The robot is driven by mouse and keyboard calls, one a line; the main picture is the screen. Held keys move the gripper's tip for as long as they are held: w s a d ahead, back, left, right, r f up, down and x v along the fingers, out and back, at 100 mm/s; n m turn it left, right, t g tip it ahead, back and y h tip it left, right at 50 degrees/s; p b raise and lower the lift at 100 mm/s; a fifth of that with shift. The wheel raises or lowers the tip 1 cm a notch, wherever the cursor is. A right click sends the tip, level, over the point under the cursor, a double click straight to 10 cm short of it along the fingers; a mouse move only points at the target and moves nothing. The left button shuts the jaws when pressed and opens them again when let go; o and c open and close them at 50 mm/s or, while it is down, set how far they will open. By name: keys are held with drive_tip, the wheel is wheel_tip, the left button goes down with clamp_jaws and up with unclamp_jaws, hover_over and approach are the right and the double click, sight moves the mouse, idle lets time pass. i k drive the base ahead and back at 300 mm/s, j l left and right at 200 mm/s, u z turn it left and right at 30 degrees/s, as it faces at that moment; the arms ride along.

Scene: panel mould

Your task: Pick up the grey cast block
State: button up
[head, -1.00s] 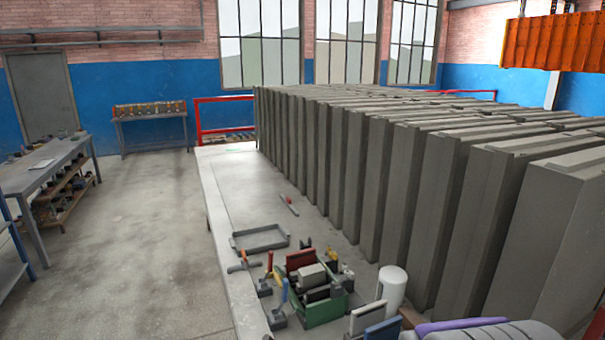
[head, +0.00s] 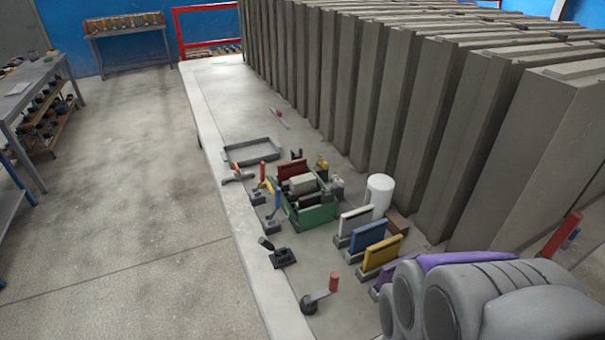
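A light grey block (head: 303,184), which looks like the grey cast block, lies on top of the contents of a green crate (head: 318,213) in the head view. Dark and red pieces stand close around it in the crate, and its lower part is hidden. The crate stands on a pale concrete ledge (head: 235,117), left of the tall grey panels. The rounded grey links of my arm fill the bottom right corner, well apart from the block. The fingers of my gripper do not show.
A white cylinder (head: 379,192) and white, blue (head: 369,238) and yellow (head: 382,252) upright plates stand right of the crate. Trowel-like tools and a grey frame (head: 252,152) lie around it. Tall panels (head: 385,95) wall off the right. The floor (head: 130,190) at left is clear.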

sight(304, 183)
drive_tip(key=k+j, duration=0.1)
drive_tip(key=j, duration=0.15)
drive_tip(key=k+j, duration=0.15)
drive_tip(key=j, duration=0.7)
drive_tip(key=i+j+u, duration=0.1)
drive_tip(key=j, duration=0.6)
drive_tip(key=i+j, duration=0.1)
drive_tip(key=j, duration=0.6)
drive_tip(key=i+j, duration=0.1)
drive_tip(key=i, duration=0.4)
drive_tip(key=i+j+u, duration=0.1)
drive_tip(key=i, duration=0.35)
drive_tip(key=i+l, duration=0.25)
drive_tip(key=l, duration=0.1)
